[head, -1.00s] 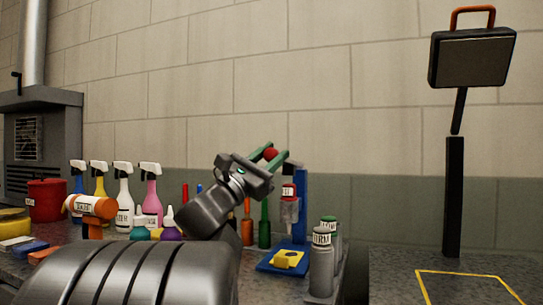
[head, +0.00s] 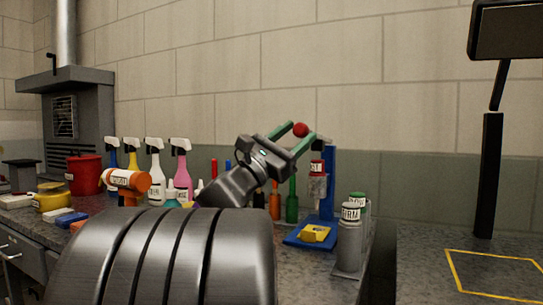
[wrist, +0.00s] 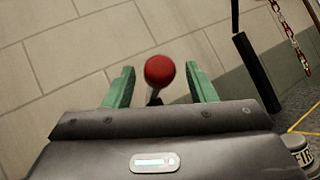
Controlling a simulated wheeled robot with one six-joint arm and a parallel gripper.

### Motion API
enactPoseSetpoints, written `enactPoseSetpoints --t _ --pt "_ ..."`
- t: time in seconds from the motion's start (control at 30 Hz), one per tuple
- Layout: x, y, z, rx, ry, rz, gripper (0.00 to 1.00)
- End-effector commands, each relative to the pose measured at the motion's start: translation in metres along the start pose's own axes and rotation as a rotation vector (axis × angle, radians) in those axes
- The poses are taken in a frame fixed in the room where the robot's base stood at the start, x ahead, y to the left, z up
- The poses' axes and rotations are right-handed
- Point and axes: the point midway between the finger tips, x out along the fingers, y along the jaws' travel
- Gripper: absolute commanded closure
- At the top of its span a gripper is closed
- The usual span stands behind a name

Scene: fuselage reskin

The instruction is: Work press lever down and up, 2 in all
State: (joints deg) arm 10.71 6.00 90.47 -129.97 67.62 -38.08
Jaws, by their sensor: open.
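The blue press (head: 328,185) stands on the bench right of centre in the head view, with a yellow block (head: 314,233) on its base. Its lever ends in a red ball knob (head: 300,130), which is raised near the press's top. My gripper (head: 300,134) is open, its green fingers on either side of the knob. In the wrist view the red knob (wrist: 160,70) sits between the fingertips with a gap on both sides. The lever's dark rod shows below it; most of the lever is hidden by my gripper in the head view.
Spray bottles (head: 156,170), a red bucket (head: 84,174) and an orange-headed tool (head: 128,180) stand to the left. A lamp on a black post (head: 489,175) rises at right, beside a yellow-outlined area (head: 495,275).

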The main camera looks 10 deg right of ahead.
Motion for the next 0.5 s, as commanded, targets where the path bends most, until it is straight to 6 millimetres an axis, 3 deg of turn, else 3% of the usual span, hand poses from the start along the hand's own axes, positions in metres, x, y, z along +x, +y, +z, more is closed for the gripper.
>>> enactPoseSetpoints --t 0.3,0.5 --pt "-0.07 0.001 0.0 0.001 0.004 0.004 0.49" --pt "-0.1 0.001 0.0 0.0 0.003 0.003 0.49"
